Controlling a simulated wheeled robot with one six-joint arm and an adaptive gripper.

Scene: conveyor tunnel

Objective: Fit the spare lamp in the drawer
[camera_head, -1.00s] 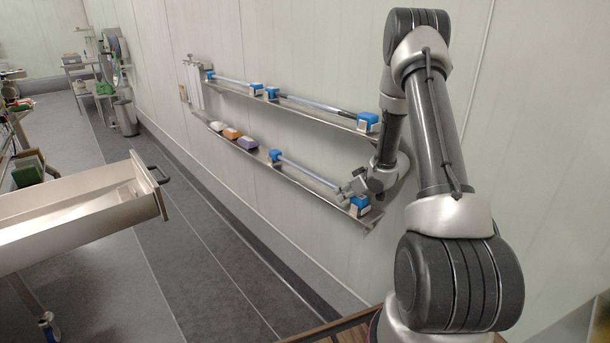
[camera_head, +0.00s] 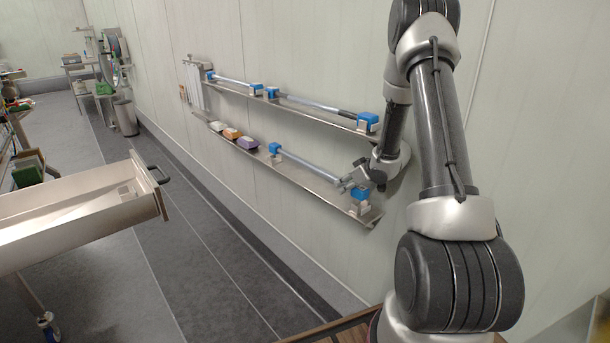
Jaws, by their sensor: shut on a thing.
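The open metal drawer (camera_head: 75,222) juts in from the left, with a dark handle (camera_head: 156,176) on its front. A tube lamp (camera_head: 305,164) with blue end caps is just above the lower wall shelf (camera_head: 262,168). My gripper (camera_head: 348,185) is shut on this lamp near its right blue cap, at the right end of the shelf. The fingertips are small and partly hidden. On the upper shelf (camera_head: 320,113) are two more tubes with blue caps, one longer with a dark right end (camera_head: 330,106) and one shorter (camera_head: 234,82).
White, orange and purple boxes (camera_head: 232,134) sit on the lower shelf left of the lamp. Grey floor (camera_head: 190,260) lies clear between drawer and wall. A bin (camera_head: 126,115) and a cart stand far back. A wooden edge (camera_head: 340,325) is at the bottom.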

